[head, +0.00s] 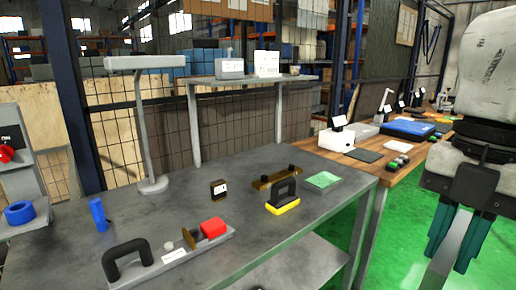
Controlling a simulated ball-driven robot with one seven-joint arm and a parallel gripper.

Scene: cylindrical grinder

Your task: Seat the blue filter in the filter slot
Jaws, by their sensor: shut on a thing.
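My gripper (457,235) hangs at the right edge, over the green floor and to the right of the grey table. Its two dark teal fingers point down. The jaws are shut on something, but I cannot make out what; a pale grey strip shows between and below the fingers. A small upright blue cylinder (98,214), perhaps the blue filter, stands on the left of the grey table, far from my gripper. A blue ring (20,212) sits on a grey machine part at the left edge. I cannot identify the filter slot.
A wooden bench (372,165) with several items stands behind, at the right.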

